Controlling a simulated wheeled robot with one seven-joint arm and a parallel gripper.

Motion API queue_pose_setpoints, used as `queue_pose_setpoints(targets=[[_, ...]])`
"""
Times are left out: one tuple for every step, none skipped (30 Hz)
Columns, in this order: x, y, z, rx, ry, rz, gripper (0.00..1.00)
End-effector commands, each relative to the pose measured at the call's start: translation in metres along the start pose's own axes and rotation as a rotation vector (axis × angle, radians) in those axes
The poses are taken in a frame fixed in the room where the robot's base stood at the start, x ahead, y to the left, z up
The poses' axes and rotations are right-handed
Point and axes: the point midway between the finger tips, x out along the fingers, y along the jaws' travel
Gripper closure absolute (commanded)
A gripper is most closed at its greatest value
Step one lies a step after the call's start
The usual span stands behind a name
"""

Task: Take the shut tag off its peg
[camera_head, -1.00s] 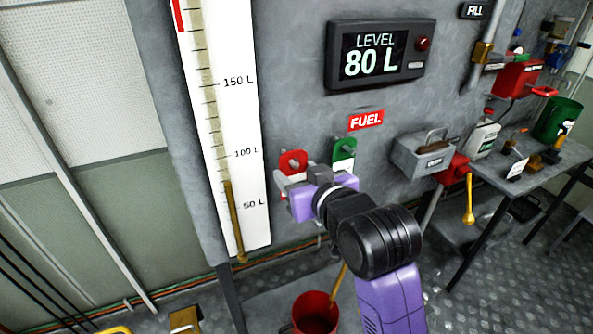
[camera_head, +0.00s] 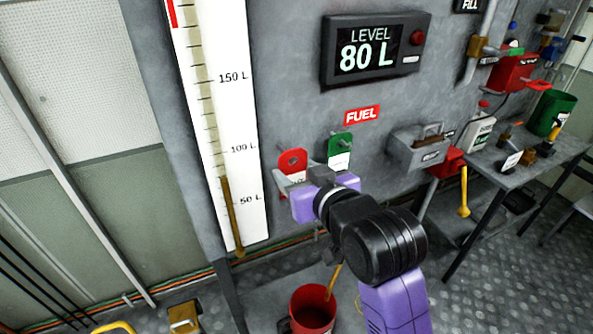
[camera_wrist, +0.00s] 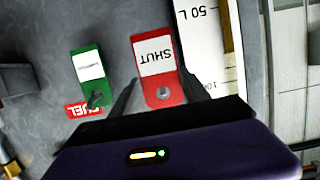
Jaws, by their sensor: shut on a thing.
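The red shut tag (camera_head: 291,158) hangs on the grey wall beside the level scale. In the wrist view the shut tag (camera_wrist: 143,29) shows a white label reading SHUT, and a grey round peg end (camera_wrist: 163,92) shows at its hole. My gripper (camera_head: 297,182) is at the tag's lower part, its fingers on either side of it. In the wrist view my gripper (camera_wrist: 156,70) is shut on the tag's edges. In the head view the fingers partly cover the tag's label.
A green tag (camera_head: 340,145) hangs close to the right, below the red FUEL sign (camera_head: 362,115). A grey wall box (camera_head: 413,150) is further right. A red bucket (camera_head: 313,311) stands below. The level display (camera_head: 374,48) reads 80 L.

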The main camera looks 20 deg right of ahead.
Motion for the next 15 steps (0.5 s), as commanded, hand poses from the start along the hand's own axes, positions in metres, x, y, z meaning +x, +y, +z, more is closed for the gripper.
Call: queue_pose_setpoints(targets=[[-0.002,0.0,-0.001,0.0,0.002,0.0,0.84],[-0.003,0.0,-0.001,0.0,0.002,0.0,0.84],[-0.004,0.0,-0.001,0.0,0.002,0.0,0.84],[-0.004,0.0,0.0,0.0,0.002,0.0,0.84],[-0.005,0.0,0.0,0.0,0.002,0.0,0.84],[-0.006,0.0,0.0,0.0,0.001,0.0,0.84],[-0.007,0.0,0.0,0.0,0.001,0.0,0.84],[-0.008,0.0,0.001,0.0,0.001,0.0,0.84],[-0.009,0.0,0.001,0.0,0.0,0.0,0.84],[-0.01,0.0,0.002,0.0,-0.001,0.0,0.84],[-0.01,0.0,0.002,0.0,-0.001,0.0,0.84],[-0.011,0.0,0.002,0.0,-0.001,0.0,0.84],[-0.012,0.0,0.003,0.0,-0.002,0.0,0.84],[-0.013,0.0,0.003,0.0,-0.002,0.0,0.84],[-0.014,0.0,0.003,0.0,-0.001,0.0,0.84]])
